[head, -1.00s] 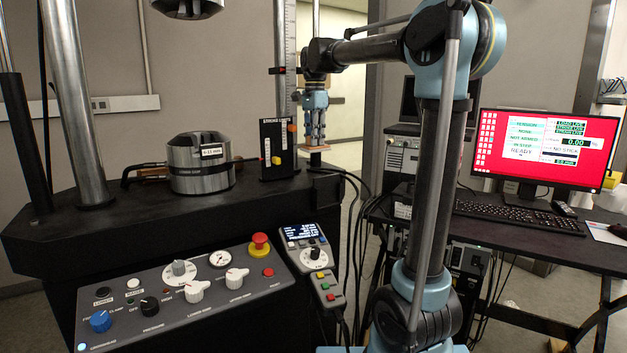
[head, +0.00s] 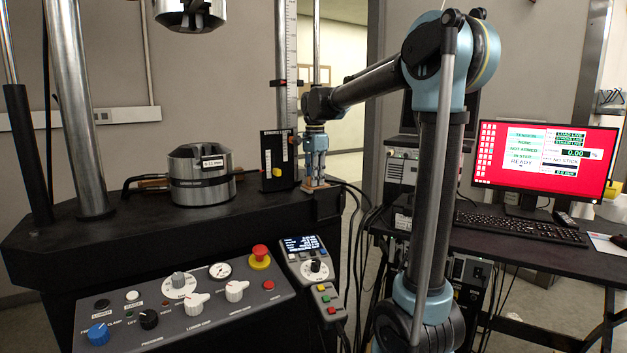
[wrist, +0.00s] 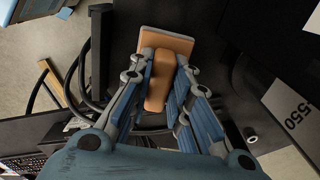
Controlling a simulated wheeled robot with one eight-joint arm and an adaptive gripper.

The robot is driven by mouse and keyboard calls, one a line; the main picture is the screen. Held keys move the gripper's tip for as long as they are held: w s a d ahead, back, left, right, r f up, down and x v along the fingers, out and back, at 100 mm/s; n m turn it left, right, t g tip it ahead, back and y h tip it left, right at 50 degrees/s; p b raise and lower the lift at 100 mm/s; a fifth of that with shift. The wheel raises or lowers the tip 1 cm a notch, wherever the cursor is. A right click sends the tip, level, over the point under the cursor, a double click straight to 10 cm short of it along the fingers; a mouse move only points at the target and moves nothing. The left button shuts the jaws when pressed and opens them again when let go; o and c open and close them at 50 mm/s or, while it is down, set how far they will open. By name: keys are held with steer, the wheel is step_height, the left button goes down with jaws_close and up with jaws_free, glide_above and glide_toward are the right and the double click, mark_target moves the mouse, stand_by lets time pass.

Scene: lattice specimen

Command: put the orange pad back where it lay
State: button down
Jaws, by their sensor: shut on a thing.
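My gripper (head: 316,168) points straight down at the right end of the black machine table, just right of the black stroke-limit box. It is shut on the orange pad (head: 318,186), which shows as a thin strip under the fingertips at table height. In the wrist view the fingers (wrist: 164,62) close on the pad's raised grip from both sides, and its flat plate (wrist: 178,41) reaches out beyond the tips. I cannot tell whether the pad touches the table.
The stroke-limit box (head: 277,161) with its yellow knob stands close to the left of my gripper. A steel lower grip (head: 203,178) stands further left. Cables hang beside the table's right edge. The control panel (head: 180,305) and a small handset (head: 318,272) are in front.

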steer(key=c, duration=1.5)
jaws_free()
steer(key=shift+f, duration=0.1)
step_height(320, 180, up, 12)
steer(key=shift+r, duration=0.1)
steer(key=s+d+f+n+t, duration=0.1)
steer(key=s+d+f+n, duration=0.5)
steer(key=s+d+f, duration=0.85)
steer(key=s+d+f+n, duration=0.1)
steer(key=s+d+f, duration=0.1)
steer(key=s+f, duration=0.3)
steer(key=s+d+f+n, duration=0.2)
steer(key=s+f, duration=0.4)
steer(key=f, duration=0.2)
steer(key=s+d+f+n+t, duration=0.1)
steer(key=s+d+f+n, duration=0.1)
steer(key=s+f, duration=0.4)
steer(key=shift+d+f, duration=0.45)
steer(key=shift+f, duration=0.1)
